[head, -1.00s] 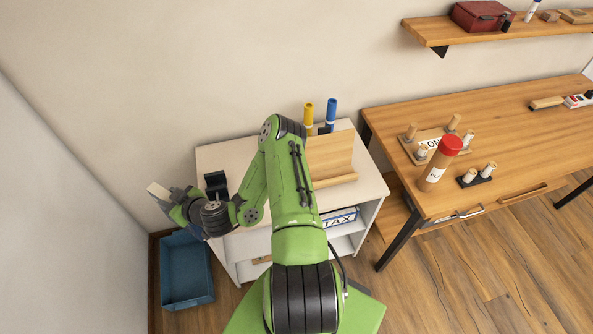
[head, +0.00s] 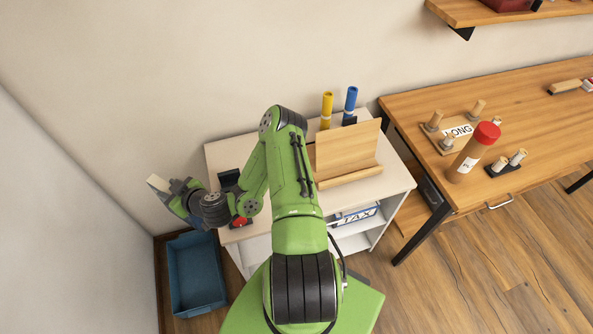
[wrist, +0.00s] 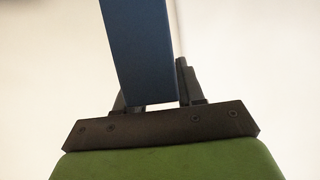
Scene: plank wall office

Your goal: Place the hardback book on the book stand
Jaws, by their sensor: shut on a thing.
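The hardback book (wrist: 140,50) is blue and stands between the fingers of my gripper (wrist: 152,92) in the wrist view. In the head view my gripper (head: 182,194) is at the left, raised near the wall, shut on the book, whose pale edge (head: 158,183) shows. Most of the book is hidden there. The book stand (head: 347,156) is a wooden slanted board with a front ledge, on the white cabinet top. My arm covers part of its left side. The book is well to the left of the stand, apart from it.
The white cabinet (head: 390,178) also bears a yellow marker (head: 326,108), a blue marker (head: 350,102) and a red item (head: 240,222). A blue bin (head: 196,275) stands on the floor. A wooden desk (head: 420,108) with a red-capped tube (head: 473,152) is at right.

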